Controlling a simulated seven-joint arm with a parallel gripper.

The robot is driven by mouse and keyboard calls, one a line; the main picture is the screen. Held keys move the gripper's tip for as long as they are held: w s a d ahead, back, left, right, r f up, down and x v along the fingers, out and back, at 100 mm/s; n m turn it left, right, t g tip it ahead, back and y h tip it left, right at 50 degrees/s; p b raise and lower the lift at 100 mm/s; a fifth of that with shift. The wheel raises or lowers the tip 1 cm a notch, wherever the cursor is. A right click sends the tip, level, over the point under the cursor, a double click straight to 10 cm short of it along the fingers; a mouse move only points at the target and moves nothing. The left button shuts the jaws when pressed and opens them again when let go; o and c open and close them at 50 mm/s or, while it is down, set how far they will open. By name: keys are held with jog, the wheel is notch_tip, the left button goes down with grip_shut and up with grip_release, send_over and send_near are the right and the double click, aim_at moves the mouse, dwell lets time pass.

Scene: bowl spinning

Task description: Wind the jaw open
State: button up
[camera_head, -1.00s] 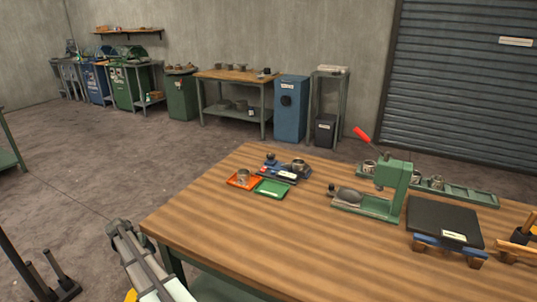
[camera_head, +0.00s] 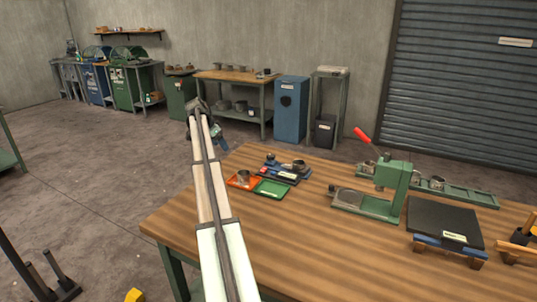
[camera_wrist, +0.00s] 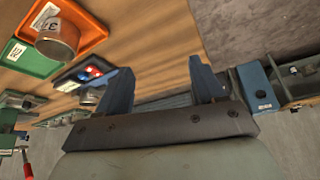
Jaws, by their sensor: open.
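My gripper (camera_head: 217,135) is raised left of the table's far edge, in the air, with its blue fingers open and empty. Both fingers show apart in the wrist view (camera_wrist: 160,85). A green press-like stand (camera_head: 390,182) with a red-tipped lever (camera_head: 362,135) stands on the table at right, well apart from my gripper. Its base has a grey plate (camera_head: 347,198). Which part is the jaw I cannot tell. A dark blue fixture (camera_head: 278,176) with a metal cup (camera_head: 299,166) sits near the table's far left.
An orange tray (camera_head: 233,182) with a metal cup (camera_head: 243,177) and a green tray (camera_head: 271,189) lie near that fixture. A green rack (camera_head: 465,194) and a black slab (camera_head: 440,222) are at right. The wooden table's (camera_head: 300,250) front is clear.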

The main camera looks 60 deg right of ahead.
aim_at(270, 156)
jog(key=s+d+r+m+g+y, duration=0.1)
jog(key=s+d+r+m, duration=0.2)
jog(key=s, duration=0.4)
jog(key=s+d+r+m+y, duration=0.1)
jog(key=s+d+r, duration=0.2)
jog(key=s+d, duration=0.35)
jog(key=x, duration=0.4)
jog(key=s+x, duration=0.1)
jog(key=x, duration=0.3)
jog(key=a+x, duration=0.1)
jog(key=x, duration=0.4)
jog(key=shift+s+f, duration=0.1)
jog(key=shift+s, duration=0.1)
jog(key=c, duration=1.1)
